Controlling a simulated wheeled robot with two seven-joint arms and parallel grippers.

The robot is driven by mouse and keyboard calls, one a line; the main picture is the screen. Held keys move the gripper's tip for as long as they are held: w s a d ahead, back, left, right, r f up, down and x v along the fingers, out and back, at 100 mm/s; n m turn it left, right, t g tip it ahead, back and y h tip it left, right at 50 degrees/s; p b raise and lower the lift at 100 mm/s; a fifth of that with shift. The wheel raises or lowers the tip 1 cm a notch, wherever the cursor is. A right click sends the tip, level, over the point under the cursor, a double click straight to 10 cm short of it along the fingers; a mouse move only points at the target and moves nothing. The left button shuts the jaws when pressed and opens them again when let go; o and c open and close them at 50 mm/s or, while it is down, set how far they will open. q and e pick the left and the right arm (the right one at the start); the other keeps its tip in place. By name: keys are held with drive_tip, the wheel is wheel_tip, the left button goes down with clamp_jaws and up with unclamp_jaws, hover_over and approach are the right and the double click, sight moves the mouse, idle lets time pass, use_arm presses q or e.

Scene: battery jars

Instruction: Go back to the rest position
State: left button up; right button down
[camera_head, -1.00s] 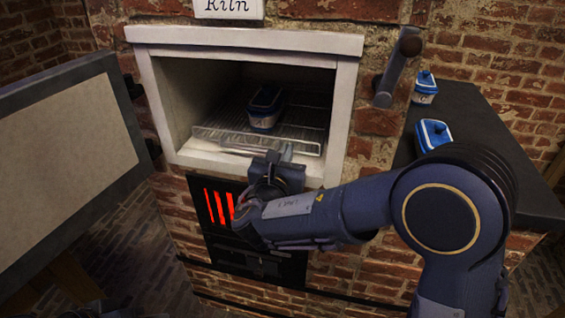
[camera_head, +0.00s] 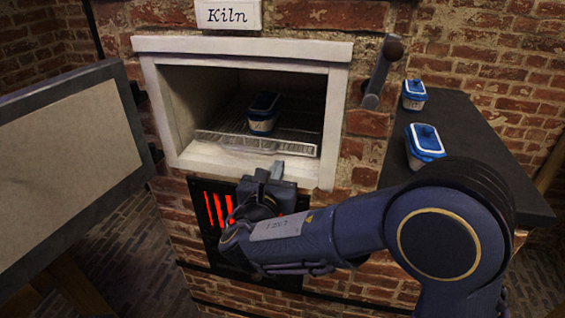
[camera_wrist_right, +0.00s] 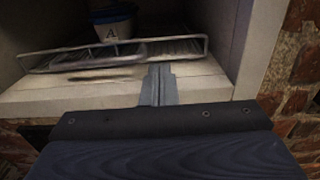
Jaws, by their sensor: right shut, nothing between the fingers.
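My right gripper (camera_head: 276,171) is shut and empty, just in front of and below the kiln opening's front ledge. Its closed fingers also show in the right wrist view (camera_wrist_right: 159,85), pointing toward the ledge and rack. Inside the open kiln, a jar with a blue lid (camera_head: 264,112) stands on the wire rack (camera_head: 290,146). In the right wrist view the jar (camera_wrist_right: 113,27) shows a letter A on its front, and its top is cut off. My right gripper is apart from the jar. My left gripper is not in view.
The kiln door (camera_head: 70,160) stands open at the left. A lever (camera_head: 381,72) is on the brick wall right of the opening. Red glowing slots (camera_head: 218,208) lie below the opening.

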drive_tip(key=v, duration=0.7)
drive_tip(key=s+d+f+m+g+h, duration=0.1)
drive_tip(key=s+d+f+m+g, duration=0.1)
drive_tip(key=d+m+g, duration=0.3)
drive_tip(key=s+d+f+m+g+h, duration=0.1)
drive_tip(key=s+d+f+m, duration=0.1)
drive_tip(key=d, duration=0.6)
drive_tip(key=s+d+f+m+g, duration=0.1)
drive_tip(key=d+f+m+g, duration=0.1)
drive_tip(key=d+m+g, duration=0.3)
drive_tip(key=s+d+f+m+g+y, duration=0.2)
drive_tip(key=s+d+f+m+y, duration=0.1)
drive_tip(key=s+m, duration=0.4)
drive_tip(key=s+d+f+m+g+y, duration=0.2)
drive_tip(key=s+d+f+m+y, duration=0.15)
drive_tip(key=s+m, duration=0.35)
drive_tip(key=s+a+r+m+t+y, duration=0.3)
drive_tip(key=s+a+m+t+y, duration=0.15)
drive_tip(key=m, duration=0.35)
wheel_tip(320, 180, up, 16)
drive_tip(key=g+p, duration=0.1)
drive_tip(key=p, duration=1.4)
drive_tip(key=shift+w+a+f+p, duration=0.15)
drive_tip(key=shift+w+a+p, duration=0.05)
drive_tip(key=shift+a+p, duration=0.15)
